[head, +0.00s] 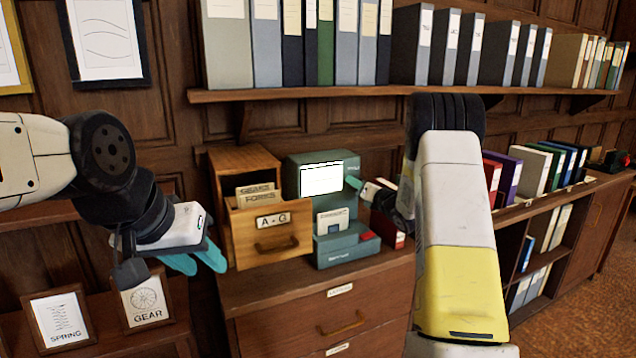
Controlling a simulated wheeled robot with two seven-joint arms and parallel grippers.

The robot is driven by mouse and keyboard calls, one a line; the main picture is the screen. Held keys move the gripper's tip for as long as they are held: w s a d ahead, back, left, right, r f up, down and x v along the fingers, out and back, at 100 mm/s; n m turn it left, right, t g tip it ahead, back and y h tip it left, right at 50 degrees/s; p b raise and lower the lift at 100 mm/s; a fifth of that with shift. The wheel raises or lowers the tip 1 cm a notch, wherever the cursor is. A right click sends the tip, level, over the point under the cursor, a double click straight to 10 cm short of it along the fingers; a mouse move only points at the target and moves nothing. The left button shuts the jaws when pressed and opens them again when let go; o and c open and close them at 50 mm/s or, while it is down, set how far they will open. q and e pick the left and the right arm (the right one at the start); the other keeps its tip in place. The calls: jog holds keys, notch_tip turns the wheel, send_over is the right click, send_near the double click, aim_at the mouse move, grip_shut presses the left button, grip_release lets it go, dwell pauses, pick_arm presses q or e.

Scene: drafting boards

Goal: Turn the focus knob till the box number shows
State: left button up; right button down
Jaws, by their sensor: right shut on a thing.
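The teal reader (296,202) stands on the wooden cabinet, with a lit white screen (320,178) on its upper front. The screen looks almost blank, with faint dark marks along its top edge; no number is legible. My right gripper (356,184) reaches to the reader's right side, its teal fingertip beside the housing. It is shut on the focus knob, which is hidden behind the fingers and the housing. My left gripper (198,262) hangs open and empty at the left, its two teal fingers apart, in front of the cabinet's left side.
A wooden card box (243,235) marked A-G stands left of the reader. A white card (332,221) and a red button (368,236) are on the reader's lower part. A shelf of binders (345,92) runs above. Framed pictures (62,318) stand at lower left.

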dwell(0.4)
jog(key=m, duration=0.4)
jog(key=shift+d, duration=0.1)
jog(key=shift+m, duration=1)
jog(key=m, duration=0.2)
jog(key=shift+m, duration=0.4)
jog(key=m, duration=0.3)
